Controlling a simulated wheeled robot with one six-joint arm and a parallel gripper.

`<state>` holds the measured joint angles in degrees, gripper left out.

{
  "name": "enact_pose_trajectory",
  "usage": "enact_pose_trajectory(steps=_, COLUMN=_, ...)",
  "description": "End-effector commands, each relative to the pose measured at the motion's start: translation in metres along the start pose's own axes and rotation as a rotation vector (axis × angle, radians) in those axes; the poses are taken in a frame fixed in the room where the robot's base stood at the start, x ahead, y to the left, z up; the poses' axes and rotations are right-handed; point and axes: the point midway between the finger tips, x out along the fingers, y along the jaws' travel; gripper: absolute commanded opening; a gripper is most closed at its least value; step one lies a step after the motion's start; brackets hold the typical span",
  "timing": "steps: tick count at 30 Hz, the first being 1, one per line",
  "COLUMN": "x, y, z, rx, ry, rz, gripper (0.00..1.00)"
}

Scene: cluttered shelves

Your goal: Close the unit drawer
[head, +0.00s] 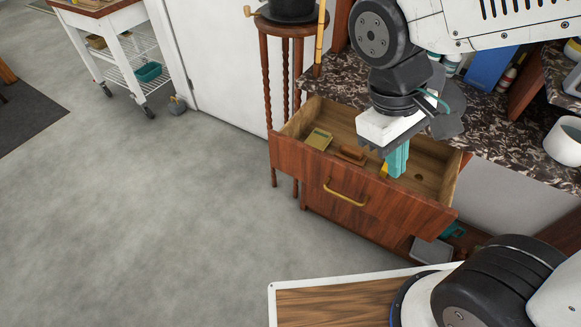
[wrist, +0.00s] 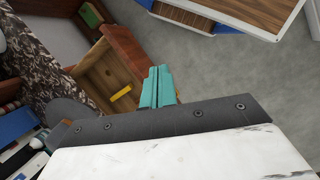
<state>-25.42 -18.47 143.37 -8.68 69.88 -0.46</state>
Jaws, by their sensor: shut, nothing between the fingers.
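The unit drawer (head: 361,197) is pulled well open from a wooden unit under a dark marble-patterned counter. Its reddish-brown front has a brass handle (head: 345,196). Inside lie a yellowish box (head: 318,139), a brown wooden item (head: 351,155) and a yellow item, partly hidden in the head view but visible in the wrist view (wrist: 122,92). My gripper (head: 397,160) has teal fingers, shut and empty, pointing down over the drawer's right half. In the wrist view the fingers (wrist: 157,88) overlap the drawer front; whether they touch it I cannot tell.
The counter (head: 340,75) above the drawer carries several objects. A round wooden stool (head: 287,28) with a black pot stands left of the unit. A white trolley (head: 125,50) stands far left. The grey floor (head: 170,230) before the drawer is clear.

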Motion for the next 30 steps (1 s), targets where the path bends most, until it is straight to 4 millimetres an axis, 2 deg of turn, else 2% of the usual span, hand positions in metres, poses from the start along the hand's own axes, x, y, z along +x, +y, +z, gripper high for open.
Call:
enact_pose_trajectory(steps=11, x=0.056, y=-0.054, z=-0.090, rx=-0.635, ry=-0.254, rz=0.434, gripper=0.00)
enact_pose_trajectory(steps=24, x=0.137, y=-0.152, z=-0.200, rx=-1.421, ry=-0.413, rz=1.001, gripper=0.00)
enact_pose_trajectory(steps=27, x=0.141, y=-0.163, z=-0.226, rx=-1.535, ry=-0.410, rz=1.085, gripper=0.00)
enact_pose_trajectory(steps=30, x=0.131, y=-0.169, z=-0.242, rx=-1.594, ry=-0.384, rz=1.138, gripper=0.00)
